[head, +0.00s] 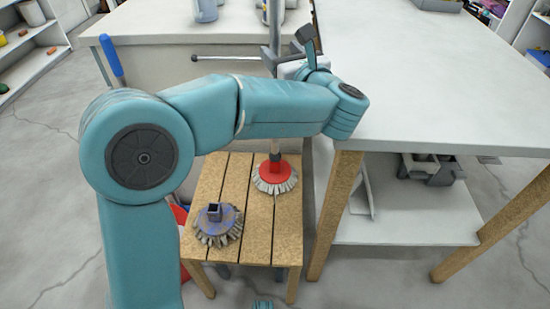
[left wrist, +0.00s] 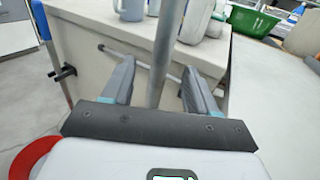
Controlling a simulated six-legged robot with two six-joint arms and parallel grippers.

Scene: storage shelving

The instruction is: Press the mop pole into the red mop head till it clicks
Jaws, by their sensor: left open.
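The red mop head (head: 273,175) sits bristles down on the slatted wooden stool (head: 262,225). The grey mop pole (head: 275,25) stands about upright over it, and its lower end meets the red socket. I cannot tell how deep it sits. My left gripper (head: 287,48) is high on the pole, well above the mop head. In the left wrist view the pole (left wrist: 166,50) passes between the spread fingers, with a gap on both sides. My left arm hides the pole's middle in the head view. My right gripper is not in view.
A blue-grey mop head (head: 216,225) with a square socket sits at the stool's front left. A white table (head: 430,80) stands close on the right. A counter behind has a horizontal bar (head: 225,58) and cups (head: 205,10). A blue-handled pole (head: 110,58) leans at left.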

